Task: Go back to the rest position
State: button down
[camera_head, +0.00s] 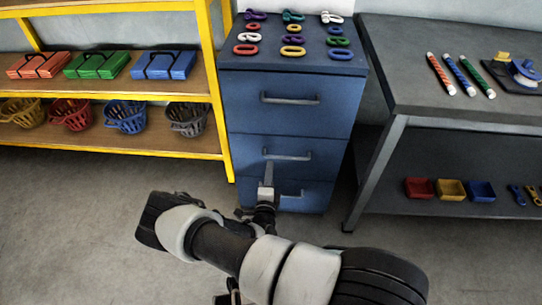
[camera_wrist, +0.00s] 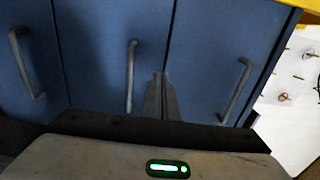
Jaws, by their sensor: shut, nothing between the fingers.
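My gripper (camera_head: 268,172) is in front of the blue drawer cabinet (camera_head: 245,105), near the middle drawer's handle (camera_head: 288,155) in the head view. In the wrist view my gripper (camera_wrist: 161,78) shows with its fingers together and empty. The wrist view also shows the cabinet (camera_wrist: 90,40) turned sideways, with three drawer handles. The handle nearest the fingers (camera_wrist: 131,75) is just to their left; I cannot tell whether they touch it. All three drawers look closed. My arm stretches low across the front of the head view and hides part of the floor.
Coloured rings and shackles (camera_head: 292,40) lie on the cabinet top. A yellow-framed shelf (camera_head: 110,148) at the left holds folded nets and baskets. A grey workbench (camera_head: 435,85) at the right bears striped rods, with small bins below. Floor (camera_head: 80,215) at the left is clear.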

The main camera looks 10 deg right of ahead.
jog(key=shift+v, duration=0.9)
jog(key=shift+r, duration=0.1)
jog(key=s+d+r+m+g+h, duration=0.1)
jog(key=d+r+m+g+h, duration=0.4)
jog(key=r+m, duration=0.45)
jog(key=s+d+r+m+g+h, duration=0.2)
jog(key=d+r+m+g+h, duration=0.25)
jog(key=r+m, duration=0.55)
jog(key=s+d+r+m+g+y, duration=0.35)
jog(key=s+r+m+g, duration=0.65)
jog(key=m, duration=0.6)
jog(key=s+a+r+m+t+y, duration=0.8)
jog(key=s+a+r+m+y, duration=0.25)
jog(key=s+r+m, duration=0.45)
notch_tip(320, 180, up, 21)
jog(key=w+p, duration=0.1)
jog(key=p, duration=2)
jog(key=shift+w+p, duration=0.3)
jog(key=shift+p, duration=0.05)
